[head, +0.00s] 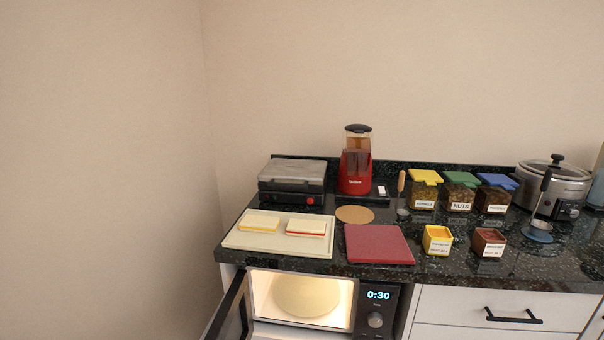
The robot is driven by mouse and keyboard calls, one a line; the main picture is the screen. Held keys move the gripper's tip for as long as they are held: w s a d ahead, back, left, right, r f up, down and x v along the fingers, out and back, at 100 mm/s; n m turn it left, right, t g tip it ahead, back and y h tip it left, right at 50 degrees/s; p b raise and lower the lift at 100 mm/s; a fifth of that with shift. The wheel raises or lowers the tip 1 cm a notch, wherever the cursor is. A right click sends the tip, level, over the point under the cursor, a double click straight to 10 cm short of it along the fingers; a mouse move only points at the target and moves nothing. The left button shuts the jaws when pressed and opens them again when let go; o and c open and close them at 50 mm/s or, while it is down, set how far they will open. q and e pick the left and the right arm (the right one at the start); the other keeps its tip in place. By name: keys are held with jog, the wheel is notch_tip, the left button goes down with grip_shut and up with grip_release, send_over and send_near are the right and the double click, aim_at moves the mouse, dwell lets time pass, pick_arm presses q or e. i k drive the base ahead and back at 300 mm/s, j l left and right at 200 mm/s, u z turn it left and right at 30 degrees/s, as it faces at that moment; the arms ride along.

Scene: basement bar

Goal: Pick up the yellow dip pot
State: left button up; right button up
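The yellow dip pot (436,241) is a small square yellow pot with a white label on its front. It stands upright on the dark speckled counter (455,268), near the front edge. It is between a red board (379,244) on its left and a similar dark red-brown pot (487,243) on its right, apart from both. Neither of my grippers shows in the head view.
Lidded jars in yellow (424,189), green (460,192) and blue (496,194) stand behind the pots. A cream board (240,241) with sandwiches lies left. Below the counter, a lit microwave (376,320) has its door (228,306) swung open. A slow cooker (551,187) stands right.

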aim_at(437, 240)
jog(key=i+j+z, duration=0.25)
jog(key=j, duration=0.4)
jog(key=j+z, duration=0.3)
jog(key=j, duration=0.35)
jog(key=i+j+z, duration=0.1)
jog(key=j+z, duration=0.15)
jog(key=j, duration=0.45)
